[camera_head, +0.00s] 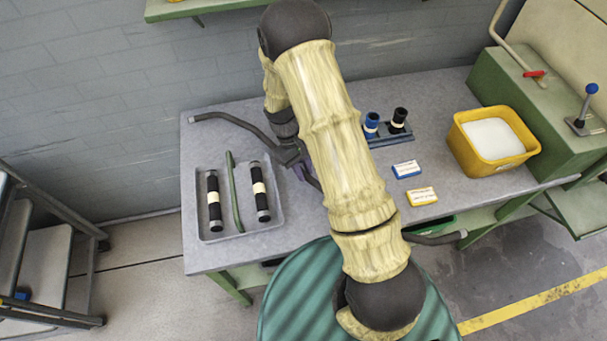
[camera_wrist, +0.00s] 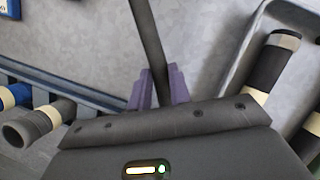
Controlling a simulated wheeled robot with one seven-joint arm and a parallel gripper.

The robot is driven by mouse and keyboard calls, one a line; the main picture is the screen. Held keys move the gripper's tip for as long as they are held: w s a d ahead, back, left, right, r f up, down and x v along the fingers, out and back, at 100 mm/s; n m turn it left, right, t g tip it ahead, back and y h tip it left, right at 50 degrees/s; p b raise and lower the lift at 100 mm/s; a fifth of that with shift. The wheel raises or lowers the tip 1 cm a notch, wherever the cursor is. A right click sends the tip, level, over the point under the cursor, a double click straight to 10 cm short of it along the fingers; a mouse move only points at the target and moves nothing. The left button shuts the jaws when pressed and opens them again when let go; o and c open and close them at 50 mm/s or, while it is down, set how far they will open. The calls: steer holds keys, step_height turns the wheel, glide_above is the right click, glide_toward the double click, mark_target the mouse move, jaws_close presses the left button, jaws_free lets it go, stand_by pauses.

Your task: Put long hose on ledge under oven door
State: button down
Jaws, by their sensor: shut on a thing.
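The long dark hose (camera_head: 233,119) stretches across the grey table in the head view. Its left end is over the table's back left, and its right end (camera_head: 463,235) sticks out past the front edge. My arm hides its middle. My gripper (camera_head: 300,170) is shut on the hose, its purple fingers on both sides of it. In the wrist view the hose (camera_wrist: 147,35) runs up from between the fingers (camera_wrist: 157,88). A green machine (camera_head: 530,85) with a cream panel (camera_head: 570,35) stands at right; I cannot tell which part is the oven door or ledge.
A grey tray (camera_head: 275,222) holds two black cylinders and a green rod. A rack (camera_head: 392,140) with blue and black tubes, two small boxes (camera_head: 407,169) (camera_head: 422,196) and a yellow bin (camera_head: 460,150) stand right of my arm. A green drum (camera_head: 285,310) stands in front.

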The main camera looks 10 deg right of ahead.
steer(key=shift+f+p, duration=0.3)
steer(key=shift+f, duration=1.4)
steer(key=shift+f, duration=0.2)
steer(key=c, duration=1.3)
jaws_free()
steer(key=shift+r, duration=0.15)
steer(key=b+v, duration=0.3)
steer(key=v, duration=0.9)
steer(key=shift+r, duration=0.1)
